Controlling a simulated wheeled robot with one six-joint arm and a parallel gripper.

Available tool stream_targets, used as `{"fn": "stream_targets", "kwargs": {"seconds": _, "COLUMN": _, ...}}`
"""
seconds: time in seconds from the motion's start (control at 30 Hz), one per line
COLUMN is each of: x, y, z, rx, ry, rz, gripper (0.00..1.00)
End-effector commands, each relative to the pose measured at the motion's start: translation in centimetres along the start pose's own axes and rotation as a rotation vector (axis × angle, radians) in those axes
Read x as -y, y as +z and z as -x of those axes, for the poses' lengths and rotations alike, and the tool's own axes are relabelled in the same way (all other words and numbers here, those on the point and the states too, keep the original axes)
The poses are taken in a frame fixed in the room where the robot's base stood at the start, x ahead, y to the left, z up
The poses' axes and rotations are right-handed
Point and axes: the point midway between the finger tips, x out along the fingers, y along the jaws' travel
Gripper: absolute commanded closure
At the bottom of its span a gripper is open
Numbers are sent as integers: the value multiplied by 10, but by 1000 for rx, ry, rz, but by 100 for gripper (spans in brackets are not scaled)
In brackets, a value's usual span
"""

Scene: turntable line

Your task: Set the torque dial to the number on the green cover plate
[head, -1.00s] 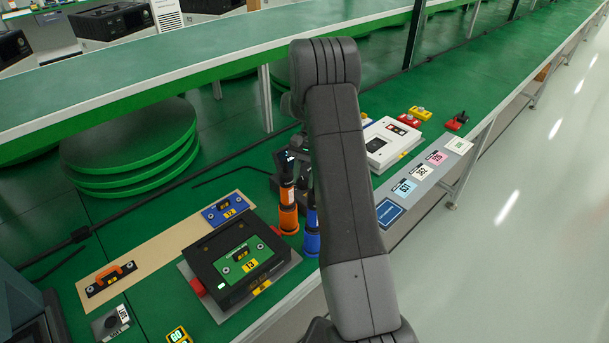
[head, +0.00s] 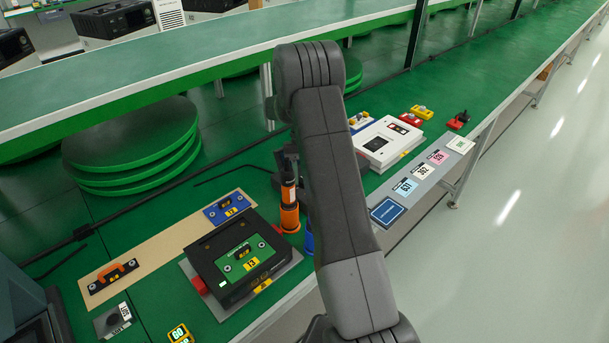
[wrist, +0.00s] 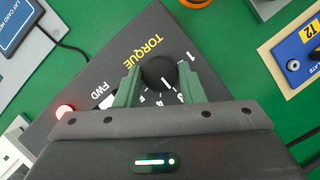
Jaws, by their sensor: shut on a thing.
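The torque dial (wrist: 160,76) is a round black knob on a dark panel marked TORQUE, with white numbers around it, in the wrist view. My gripper (wrist: 158,65) has its two green fingers on either side of the dial, shut on it. The green cover plate (head: 233,267) lies on a black box in the head view, with a yellow label that reads 13. In the head view my arm hides the dial and my gripper.
A blue plate (head: 217,213) and an orange-handled plate (head: 101,284) lie on a tan board. An orange-and-black driver (head: 289,213) stands beside the box. A white box (head: 377,155) and several coloured cards are further right. A blue card also shows in the wrist view (wrist: 14,28).

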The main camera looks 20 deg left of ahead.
Motion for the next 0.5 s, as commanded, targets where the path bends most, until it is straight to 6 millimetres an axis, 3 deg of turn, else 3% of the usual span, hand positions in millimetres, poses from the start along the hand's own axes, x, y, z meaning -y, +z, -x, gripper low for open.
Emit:
{"fn": "stream_targets", "kwargs": {"seconds": 0.37, "x": 0, "y": -1, "z": 0, "rx": -3, "ry": 1, "rz": 4, "gripper": 87}}
{"fn": "stream_targets", "kwargs": {"seconds": 0.4, "x": 0, "y": -1, "z": 0, "rx": -3, "ry": 1, "rz": 4, "gripper": 62}}
{"fn": "stream_targets", "kwargs": {"seconds": 0.5, "x": 0, "y": 0, "z": 0, "rx": -3, "ry": 1, "rz": 4, "gripper": 43}}
